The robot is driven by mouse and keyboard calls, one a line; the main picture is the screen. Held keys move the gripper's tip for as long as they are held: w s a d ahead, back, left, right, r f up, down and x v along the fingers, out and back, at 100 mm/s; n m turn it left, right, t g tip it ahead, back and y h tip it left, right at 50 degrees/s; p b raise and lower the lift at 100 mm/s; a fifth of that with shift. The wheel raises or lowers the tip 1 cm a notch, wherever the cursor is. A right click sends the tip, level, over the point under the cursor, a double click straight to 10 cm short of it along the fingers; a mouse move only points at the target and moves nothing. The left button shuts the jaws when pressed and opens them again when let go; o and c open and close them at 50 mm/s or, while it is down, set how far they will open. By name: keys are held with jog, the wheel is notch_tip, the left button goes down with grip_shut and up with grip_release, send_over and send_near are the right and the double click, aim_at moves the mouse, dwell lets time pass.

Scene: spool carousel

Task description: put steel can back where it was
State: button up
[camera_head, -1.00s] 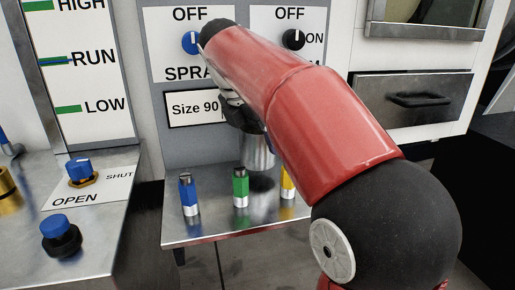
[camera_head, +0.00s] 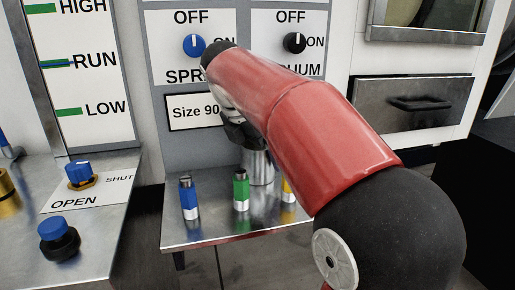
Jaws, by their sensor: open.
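The steel can (camera_head: 258,168) stands upright on the small metal shelf (camera_head: 215,235), behind the green and yellow-marked pieces. My gripper (camera_head: 248,138) is at the top of the can, partly hidden behind my red arm. Its jaws are open. The fingertips are not clear, so I cannot tell whether they still touch the can. The upper right of the can is covered by my arm.
A blue piece (camera_head: 189,198), a green piece (camera_head: 241,190) and a partly hidden yellow piece (camera_head: 288,190) stand along the shelf. The panel behind has a blue knob (camera_head: 194,45) and a black knob (camera_head: 294,43). Another metal counter (camera_head: 110,225) is at left.

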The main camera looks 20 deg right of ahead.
jog(key=p+v, duration=0.2)
jog(key=v, duration=1)
jog(key=shift+r, duration=0.15)
